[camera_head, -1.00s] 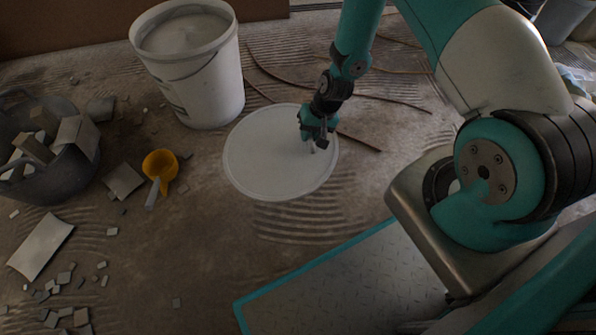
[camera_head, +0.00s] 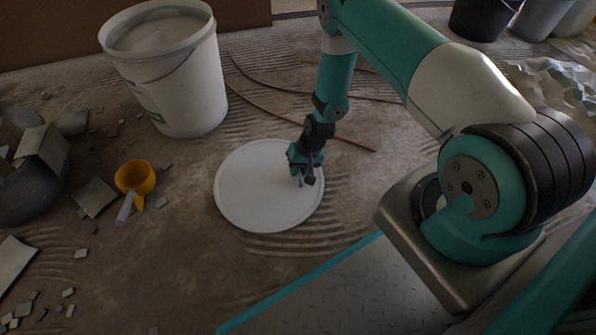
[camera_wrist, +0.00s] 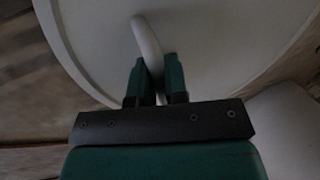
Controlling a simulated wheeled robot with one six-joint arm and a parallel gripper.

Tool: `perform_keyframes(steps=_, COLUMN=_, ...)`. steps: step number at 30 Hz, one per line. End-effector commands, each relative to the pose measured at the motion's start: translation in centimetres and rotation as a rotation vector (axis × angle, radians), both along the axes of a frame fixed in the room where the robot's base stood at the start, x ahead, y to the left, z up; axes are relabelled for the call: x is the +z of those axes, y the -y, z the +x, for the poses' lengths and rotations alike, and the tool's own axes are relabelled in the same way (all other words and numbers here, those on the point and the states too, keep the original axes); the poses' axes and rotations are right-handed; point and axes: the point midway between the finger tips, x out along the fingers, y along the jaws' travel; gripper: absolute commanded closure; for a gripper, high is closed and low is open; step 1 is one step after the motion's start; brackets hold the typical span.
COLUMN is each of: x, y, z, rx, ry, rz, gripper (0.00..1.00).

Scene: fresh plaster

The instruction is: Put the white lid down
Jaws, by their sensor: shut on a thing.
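The round white lid (camera_head: 246,194) is flat and level, low over the ridged floor in the head view. I cannot tell whether it touches the floor. My gripper (camera_head: 305,179) is above the right part of the lid, pointing down. In the wrist view, my gripper (camera_wrist: 156,78) is shut on the lid's pale curved handle (camera_wrist: 147,42). The lid's white face (camera_wrist: 225,42) fills most of that view.
A white bucket (camera_head: 183,95) stands behind and left of the lid. A yellow scoop (camera_head: 135,177) lies to the left, near a dark tub (camera_head: 22,195) of tile scraps. Thin brown strips (camera_head: 270,112) lie behind. My base plate is in front.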

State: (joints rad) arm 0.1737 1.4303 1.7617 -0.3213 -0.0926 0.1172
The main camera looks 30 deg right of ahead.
Motion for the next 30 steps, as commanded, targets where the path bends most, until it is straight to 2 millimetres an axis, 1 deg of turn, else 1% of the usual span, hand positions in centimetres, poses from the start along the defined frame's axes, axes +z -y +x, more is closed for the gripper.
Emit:
perform_keyframes(steps=6, x=0.0, y=0.0, z=0.0, rx=0.000, ry=0.000, rz=0.000, gripper=1.00)
perform_keyframes(steps=7, x=0.0, y=0.0, z=0.0, rx=0.000, ry=-0.001, rz=0.000, gripper=0.82)
perform_keyframes(steps=8, x=0.0, y=0.0, z=0.0, rx=0.000, ry=-0.001, rz=0.000, gripper=0.75)
perform_keyframes(steps=9, x=0.0, y=0.0, z=0.0, rx=0.000, ry=-0.001, rz=0.000, gripper=0.66)
perform_keyframes(steps=10, x=0.0, y=0.0, z=0.0, rx=0.000, ry=-0.001, rz=0.000, gripper=0.61)
perform_keyframes(steps=17, x=0.1, y=0.0, z=0.0, rx=0.000, ry=-0.001, rz=0.000, gripper=0.61)
perform_keyframes(steps=20, x=0.5, y=0.1, z=0.0, rx=0.000, ry=0.000, rz=0.000, gripper=0.61)
perform_keyframes(steps=23, x=1.8, y=0.4, z=-0.1, rx=-0.002, ry=-0.001, rz=0.000, gripper=0.61)
perform_keyframes(steps=30, x=7.0, y=2.0, z=-0.6, rx=-0.003, ry=0.000, rz=0.000, gripper=0.61)
